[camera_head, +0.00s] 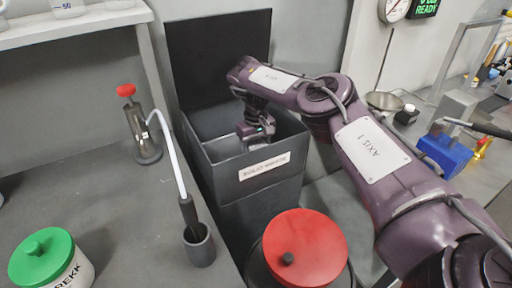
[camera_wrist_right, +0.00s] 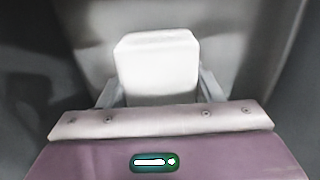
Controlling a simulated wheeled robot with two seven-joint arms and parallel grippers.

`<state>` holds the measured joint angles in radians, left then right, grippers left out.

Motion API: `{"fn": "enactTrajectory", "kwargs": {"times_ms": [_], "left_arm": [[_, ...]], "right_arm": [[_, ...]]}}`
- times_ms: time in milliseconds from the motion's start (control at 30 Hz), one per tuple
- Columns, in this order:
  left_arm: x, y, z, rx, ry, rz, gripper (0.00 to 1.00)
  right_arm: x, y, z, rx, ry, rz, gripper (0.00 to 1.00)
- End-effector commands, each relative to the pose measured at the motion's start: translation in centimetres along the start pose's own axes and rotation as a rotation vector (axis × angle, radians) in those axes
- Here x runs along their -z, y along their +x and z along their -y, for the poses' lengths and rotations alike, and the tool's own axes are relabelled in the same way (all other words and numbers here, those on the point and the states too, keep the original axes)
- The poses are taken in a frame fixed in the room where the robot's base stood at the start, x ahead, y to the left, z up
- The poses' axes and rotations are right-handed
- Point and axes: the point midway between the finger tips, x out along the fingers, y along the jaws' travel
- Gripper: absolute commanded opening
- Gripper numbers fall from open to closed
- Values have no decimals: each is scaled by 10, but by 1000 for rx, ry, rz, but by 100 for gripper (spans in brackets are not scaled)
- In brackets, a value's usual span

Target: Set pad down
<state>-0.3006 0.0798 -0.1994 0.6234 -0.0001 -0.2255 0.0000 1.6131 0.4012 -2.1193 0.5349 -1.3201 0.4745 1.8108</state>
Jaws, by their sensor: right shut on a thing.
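A pale pad (camera_wrist_right: 157,65) shows in the right wrist view, between the two fingers of my right gripper (camera_wrist_right: 158,88). The gripper is shut on it. In the head view my right gripper (camera_head: 258,143) points down inside the mouth of a dark grey bin (camera_head: 225,178), near its front right part. The pad is hidden in the head view, by the gripper and the bin's front wall. The bin's lid (camera_head: 220,55) stands open at the back. The bin's floor is not clear to see. My left gripper is not in view.
A red-lidded container (camera_head: 305,245) stands in front of the bin. On the left counter (camera_head: 95,195) are a green-lidded jar (camera_head: 45,262), a metal dispenser (camera_head: 143,135) with a red top, and a brush in a grey holder (camera_head: 199,246). A blue object (camera_head: 443,155) lies at right.

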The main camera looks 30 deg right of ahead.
Motion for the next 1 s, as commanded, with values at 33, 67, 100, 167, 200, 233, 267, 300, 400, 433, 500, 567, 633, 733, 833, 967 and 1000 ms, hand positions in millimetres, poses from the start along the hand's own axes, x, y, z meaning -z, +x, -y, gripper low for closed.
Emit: {"fn": "enactTrajectory", "kwargs": {"times_ms": [33, 67, 100, 167, 200, 233, 267, 300, 400, 433, 500, 567, 633, 733, 833, 967, 1000], "left_arm": [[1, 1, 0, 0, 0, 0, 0], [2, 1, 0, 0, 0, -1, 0], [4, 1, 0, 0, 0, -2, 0], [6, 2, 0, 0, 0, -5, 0], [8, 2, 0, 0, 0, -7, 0], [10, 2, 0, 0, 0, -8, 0], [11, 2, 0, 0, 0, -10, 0], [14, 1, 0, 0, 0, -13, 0], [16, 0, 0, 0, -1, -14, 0], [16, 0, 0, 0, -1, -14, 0], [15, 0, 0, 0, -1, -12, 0], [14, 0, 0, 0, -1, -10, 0], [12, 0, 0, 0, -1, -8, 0], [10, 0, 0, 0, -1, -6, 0], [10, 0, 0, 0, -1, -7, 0], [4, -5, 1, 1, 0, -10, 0], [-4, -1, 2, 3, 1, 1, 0]], "right_arm": [[0, 2, 0, 0, 0, 0, 38], [0, 3, 0, 0, 0, 0, 38], [0, 5, 0, 0, 0, 0, 38], [0, 6, 0, 0, 0, 0, 38], [0, 8, 0, 0, 0, 1, 38], [0, 9, 0, 0, 1, 1, 38], [0, 9, 0, 0, 1, 1, 38], [0, 9, 0, 0, 1, 1, 38], [0, 9, 0, 0, 0, 1, 64], [0, 9, 0, 0, 0, 1, 68], [0, 9, 0, 0, 0, 1, 78], [0, 9, 0, 0, 0, 1, 81], [0, 9, 0, 0, 0, 1, 81], [0, 9, 0, 0, 0, 1, 81], [0, 7, 0, 0, 0, 0, 81], [0, -7, 0, 0, -1, -2, 81], [1, -11, 0, 1, 0, -3, 81]]}}
